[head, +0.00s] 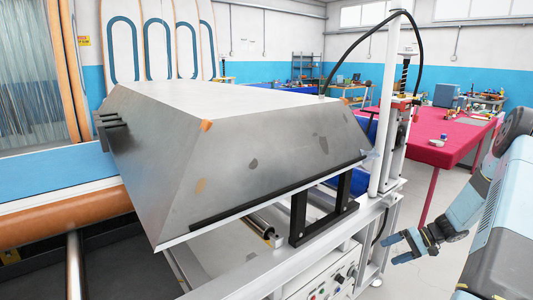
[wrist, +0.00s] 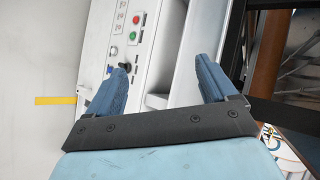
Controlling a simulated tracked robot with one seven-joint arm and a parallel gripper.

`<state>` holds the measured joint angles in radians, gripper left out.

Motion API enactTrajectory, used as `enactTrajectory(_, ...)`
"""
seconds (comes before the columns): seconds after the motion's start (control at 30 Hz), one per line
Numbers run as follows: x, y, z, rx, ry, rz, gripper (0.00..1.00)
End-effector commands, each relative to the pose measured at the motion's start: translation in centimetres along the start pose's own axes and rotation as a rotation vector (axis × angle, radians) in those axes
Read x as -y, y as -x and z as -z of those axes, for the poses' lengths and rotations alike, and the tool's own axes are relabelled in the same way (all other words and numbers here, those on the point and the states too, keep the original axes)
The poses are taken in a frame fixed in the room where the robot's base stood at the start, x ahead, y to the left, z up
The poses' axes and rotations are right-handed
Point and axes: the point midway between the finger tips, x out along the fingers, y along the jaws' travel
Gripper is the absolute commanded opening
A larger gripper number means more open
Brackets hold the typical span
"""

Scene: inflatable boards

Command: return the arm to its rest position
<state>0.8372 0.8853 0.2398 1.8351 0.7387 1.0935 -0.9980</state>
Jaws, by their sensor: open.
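My gripper (head: 391,247) is at the right of the head view, at the end of my bent blue-grey arm. It is in the air to the right of the white machine frame (head: 290,284). In the wrist view my gripper (wrist: 164,80) shows two blue fingers spread wide apart, with nothing between them. The machine's control panel (wrist: 128,48), with red and green buttons, lies beyond the fingers. I cannot tell the exact distance from the fingers to the panel.
A large grey metal hood (head: 270,155) sits over the machine. A white post (head: 386,110) with a black hose rises at its right corner. A red table (head: 440,150) with small items stands behind my arm. Bare floor lies between table and machine.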

Motion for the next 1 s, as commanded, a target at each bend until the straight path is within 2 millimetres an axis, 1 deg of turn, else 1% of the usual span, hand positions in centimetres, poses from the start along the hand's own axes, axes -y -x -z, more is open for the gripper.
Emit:
enactTrajectory(0.03, 1.7, 0.3, -0.2, 0.015, 0.013, -0.032, 0.85)
enactTrajectory(0.1, 3.7, 0.7, -0.5, 0.034, 0.022, -0.072, 0.85)
enactTrajectory(0.27, 8.3, 1.5, -1.6, 0.07, 0.045, -0.168, 0.85)
enactTrajectory(0.4, 12.1, 2.1, -2.8, 0.089, 0.064, -0.25, 0.85)
enactTrajectory(0.47, 13.7, 2.3, -3.4, 0.097, 0.073, -0.285, 0.85)
enactTrajectory(0.7, 19.9, 3.2, -6.2, 0.103, 0.112, -0.421, 0.85)
enactTrajectory(0.87, 23.7, 3.8, -8.5, 0.094, 0.14, -0.506, 0.85)
enactTrajectory(1.0, 26.7, 4.2, -10.7, 0.076, 0.165, -0.575, 0.85)
